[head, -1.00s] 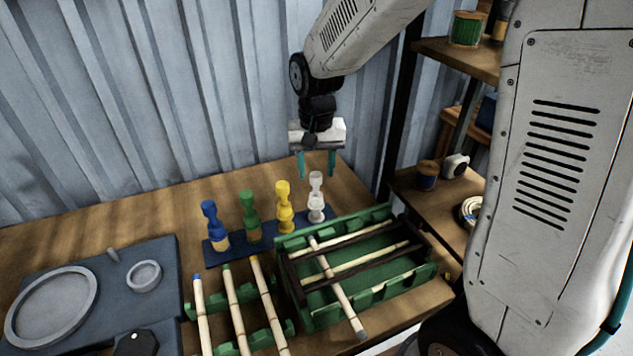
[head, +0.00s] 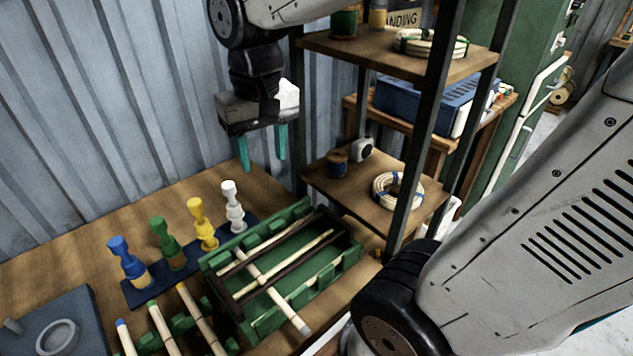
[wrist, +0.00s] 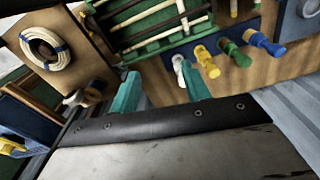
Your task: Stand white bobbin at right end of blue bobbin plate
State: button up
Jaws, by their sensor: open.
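The white bobbin (head: 232,206) stands upright at the right end of the dark blue bobbin plate (head: 190,263). Blue (head: 127,262), green (head: 167,243) and yellow (head: 202,223) bobbins stand on the plate to its left in a row. My gripper (head: 263,163) is open and empty, raised above and behind the white bobbin and apart from it. In the wrist view the white bobbin (wrist: 178,68) shows beyond my teal fingertips, partly hidden at its lower edge.
A green tray (head: 262,319) holding rattan sticks lies just right of the plate. A dark jig board (head: 75,300) lies at the left front.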

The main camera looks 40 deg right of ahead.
jog(key=s+d+n, duration=0.1)
jog(key=s, duration=1.1)
jog(key=shift+s+f+n+t, duration=0.2)
jog(key=shift+s+n+t, duration=0.1)
jog(key=shift+n, duration=0.1)
jog(key=shift+w+d, duration=0.1)
